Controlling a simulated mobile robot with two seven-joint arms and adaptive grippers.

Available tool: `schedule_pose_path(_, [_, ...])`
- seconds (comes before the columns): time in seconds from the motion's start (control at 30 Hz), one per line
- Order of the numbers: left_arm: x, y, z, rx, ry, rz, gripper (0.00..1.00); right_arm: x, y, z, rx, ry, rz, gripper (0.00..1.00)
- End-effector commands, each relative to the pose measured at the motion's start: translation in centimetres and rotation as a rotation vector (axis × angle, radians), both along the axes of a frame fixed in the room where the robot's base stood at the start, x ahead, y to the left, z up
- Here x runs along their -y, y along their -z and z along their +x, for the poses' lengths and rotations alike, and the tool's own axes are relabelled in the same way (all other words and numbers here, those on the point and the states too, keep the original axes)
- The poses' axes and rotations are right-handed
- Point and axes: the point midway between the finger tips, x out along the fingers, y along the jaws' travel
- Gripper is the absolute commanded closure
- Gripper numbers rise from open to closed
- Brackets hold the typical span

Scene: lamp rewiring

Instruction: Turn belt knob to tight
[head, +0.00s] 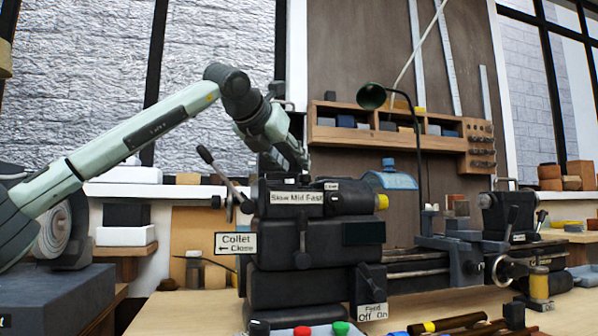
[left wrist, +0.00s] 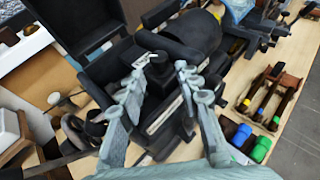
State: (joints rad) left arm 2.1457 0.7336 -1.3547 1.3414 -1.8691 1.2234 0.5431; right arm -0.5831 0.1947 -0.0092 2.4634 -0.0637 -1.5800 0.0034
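The small lathe (head: 310,235) stands on the bench, its headstock carrying a "Slow Mid Fast" label (head: 297,198). My left gripper (head: 300,163) reaches down from above over the back of the headstock. In the left wrist view, my left gripper (left wrist: 161,72) is open, its two fingers spread. A dark knob (left wrist: 158,66) with a pale pointer shows between and just beyond the fingertips; it appears to be the belt knob. I cannot tell whether the fingers touch it. No tight marking is readable. The knob is hidden in the head view. My right gripper is not in view.
A lever with a dark ball (head: 205,154) rises left of the headstock, above the "Collet Close" sign (head: 236,243). A red button and a green button (head: 340,327) sit in front. A wooden shelf (head: 390,138) hangs behind. Tools (left wrist: 268,97) lie on the bench.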

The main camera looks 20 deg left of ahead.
Motion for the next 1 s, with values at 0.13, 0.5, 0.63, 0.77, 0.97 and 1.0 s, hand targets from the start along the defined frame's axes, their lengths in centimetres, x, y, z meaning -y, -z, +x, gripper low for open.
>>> schedule_pose_path(0.13, [0.2, 0.9, 2.3, -0.003, -0.001, 0.001, 0.66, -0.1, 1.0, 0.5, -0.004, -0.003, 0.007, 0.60])
schedule_pose_path(0.5, [0.5, 1.9, 4.5, 0.000, -0.001, 0.001, 0.66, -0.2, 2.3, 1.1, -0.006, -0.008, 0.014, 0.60])
schedule_pose_path(0.63, [0.5, 1.9, 4.5, 0.000, -0.001, 0.000, 0.66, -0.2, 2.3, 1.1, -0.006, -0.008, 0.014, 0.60])
schedule_pose_path(0.77, [0.5, 1.9, 4.5, 0.000, -0.001, 0.000, 0.80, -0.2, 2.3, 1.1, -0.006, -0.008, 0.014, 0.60])
schedule_pose_path(0.97, [0.5, 1.8, 4.5, 0.000, -0.001, 0.000, 1.00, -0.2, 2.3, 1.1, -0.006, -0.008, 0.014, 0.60])
schedule_pose_path(1.0, [0.5, 1.8, 4.5, 0.000, 0.000, 0.000, 1.00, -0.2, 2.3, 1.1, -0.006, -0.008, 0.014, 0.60])
